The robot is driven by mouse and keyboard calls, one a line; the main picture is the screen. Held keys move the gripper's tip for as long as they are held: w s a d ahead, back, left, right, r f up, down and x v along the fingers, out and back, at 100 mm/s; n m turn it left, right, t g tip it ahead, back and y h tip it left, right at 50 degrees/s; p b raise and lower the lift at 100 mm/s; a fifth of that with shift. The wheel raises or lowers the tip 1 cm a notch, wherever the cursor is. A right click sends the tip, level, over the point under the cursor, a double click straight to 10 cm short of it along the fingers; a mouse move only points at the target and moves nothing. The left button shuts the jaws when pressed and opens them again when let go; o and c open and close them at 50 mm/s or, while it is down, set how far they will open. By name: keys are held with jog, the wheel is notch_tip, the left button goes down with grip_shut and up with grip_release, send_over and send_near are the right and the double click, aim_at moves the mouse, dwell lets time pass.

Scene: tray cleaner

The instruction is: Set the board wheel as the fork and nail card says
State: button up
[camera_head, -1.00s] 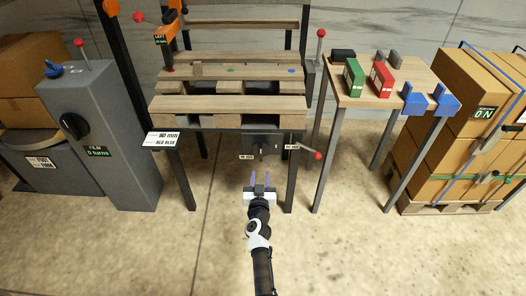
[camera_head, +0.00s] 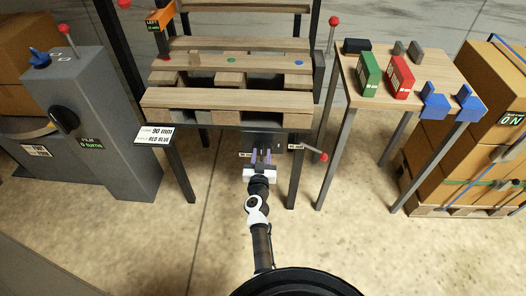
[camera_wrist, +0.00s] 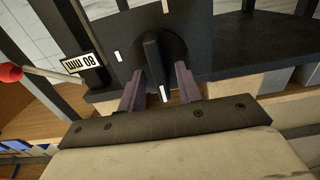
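The board wheel is a black knob with a raised bar (camera_wrist: 151,62) on a dark plate (camera_wrist: 192,20) under the pallet bench. In the wrist view the bar has a white mark at its lower end. My gripper (camera_wrist: 160,92) is open, with one finger on each side of the bar and gaps showing. In the head view my gripper (camera_head: 261,160) is in front of the plate and hides most of the knob. The card (camera_head: 154,134) at the bench's left front corner reads 90 mm and RED BLUE. A small label (camera_wrist: 82,63) beside the plate has a hard-to-read mm figure.
A red-balled lever (camera_head: 322,156) is right of the plate; it also shows in the wrist view (camera_wrist: 12,72). Bench legs flank my arm. A side table (camera_head: 350,92) holds green and red boxes. A grey cabinet (camera_head: 95,130) stands left. The floor in front is clear.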

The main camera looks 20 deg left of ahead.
grip_shut()
dwell(0.5)
